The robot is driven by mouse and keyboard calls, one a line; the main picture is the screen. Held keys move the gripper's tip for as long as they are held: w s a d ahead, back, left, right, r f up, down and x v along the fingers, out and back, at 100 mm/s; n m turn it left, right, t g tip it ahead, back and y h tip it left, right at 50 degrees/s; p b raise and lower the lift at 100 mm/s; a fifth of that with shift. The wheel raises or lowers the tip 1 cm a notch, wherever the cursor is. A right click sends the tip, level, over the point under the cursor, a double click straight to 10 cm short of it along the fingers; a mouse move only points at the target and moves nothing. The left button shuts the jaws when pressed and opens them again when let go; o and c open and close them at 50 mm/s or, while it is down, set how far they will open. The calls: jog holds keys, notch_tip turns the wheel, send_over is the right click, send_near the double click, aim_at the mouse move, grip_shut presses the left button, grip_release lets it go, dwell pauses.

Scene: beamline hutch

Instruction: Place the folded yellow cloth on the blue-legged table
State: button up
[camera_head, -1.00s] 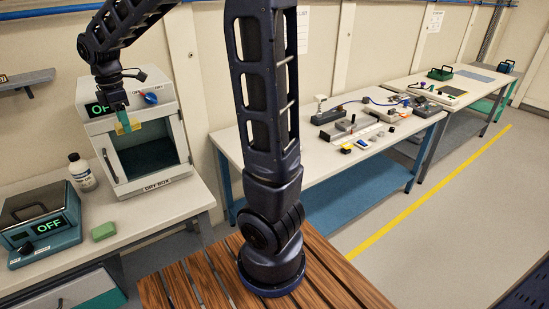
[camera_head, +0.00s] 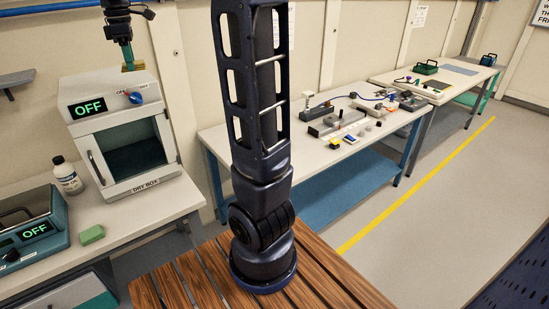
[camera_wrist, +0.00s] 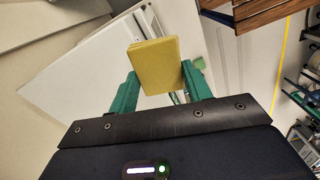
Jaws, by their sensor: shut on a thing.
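The folded yellow cloth (camera_head: 132,67) is held in the air in front of the upper edge of the dry box in the head view. It also shows in the wrist view (camera_wrist: 155,65) as a flat yellow block between two green fingers. My gripper (camera_wrist: 158,80) is shut on it; in the head view my gripper (camera_head: 127,55) is at the upper left, partly hidden at its tips by the cloth. The blue-legged table (camera_head: 312,160) stands behind and right of my arm's base, away from my gripper. My arm hides part of its left side.
The table's back and middle hold several small parts and devices (camera_head: 350,140); its front left top is bare. The dry box (camera_head: 130,187), a bottle (camera_head: 67,177), a green block (camera_head: 92,234) and a teal instrument (camera_head: 35,230) stand on the left bench. Another table (camera_head: 440,95) stands farther right.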

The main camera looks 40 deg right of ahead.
jog(key=w+d+m, duration=0.2)
jog(key=d, duration=0.6)
jog(key=w+d+m, duration=0.2)
jog(key=d, duration=0.6)
jog(key=m, duration=1.2)
send_over(294, 159)
notch_tip(294, 159, down, 52)
jog(key=shift+w, duration=0.1)
jog(key=o, duration=0.5)
jog(key=shift+f, duration=0.15)
jog(key=o, duration=0.4)
jog(key=shift+o, duration=0.2)
